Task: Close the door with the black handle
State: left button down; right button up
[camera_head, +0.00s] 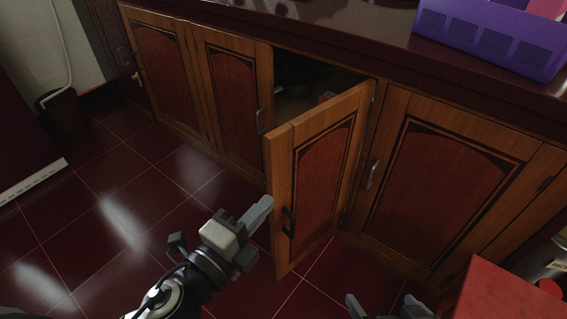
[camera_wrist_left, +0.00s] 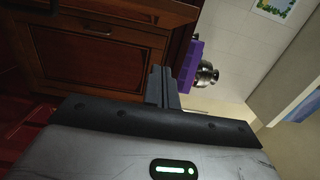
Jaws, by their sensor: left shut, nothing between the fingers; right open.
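The cabinet door (camera_head: 308,185) with the black handle (camera_head: 288,222) stands open, swung out from the row of cabinets, hinged on its right side. The dark cabinet opening (camera_head: 300,82) shows behind it. My left gripper (camera_head: 258,212) is shut and empty, just left of the door's free edge; I cannot tell whether it touches. In the left wrist view the shut fingers (camera_wrist_left: 163,88) point toward wooden cabinet panels (camera_wrist_left: 100,50). My right gripper (camera_head: 388,308) is open and empty at the bottom edge, right of the open door, partly cut off.
Closed cabinet doors stand left (camera_head: 232,95) and right (camera_head: 440,185), with metal handles. A purple basket (camera_head: 490,38) sits on the dark countertop (camera_head: 385,30). A red box (camera_head: 500,295) is at the lower right. The tiled floor (camera_head: 110,215) at left is clear.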

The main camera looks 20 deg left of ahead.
aim_at(277, 164)
pick_arm(q)
jog(key=w+p, duration=0.2)
jog(key=w, duration=0.8)
jog(key=shift+w, duration=0.25)
jog(key=shift+w+a, duration=0.25)
jog(key=shift+a, duration=0.15)
pick_arm(e)
jog(key=shift+s+d+r+t, duration=0.1)
jog(key=shift+s+d+r, duration=0.05)
jog(key=shift+r, duration=0.35)
jog(key=shift+s+d+r+t, duration=0.1)
jog(key=shift+d+r, duration=0.05)
jog(key=shift+r, duration=0.4)
jog(key=shift+s+d+r+t, duration=0.1)
jog(key=shift+s+d+r, duration=0.05)
jog(key=shift+r, duration=0.35)
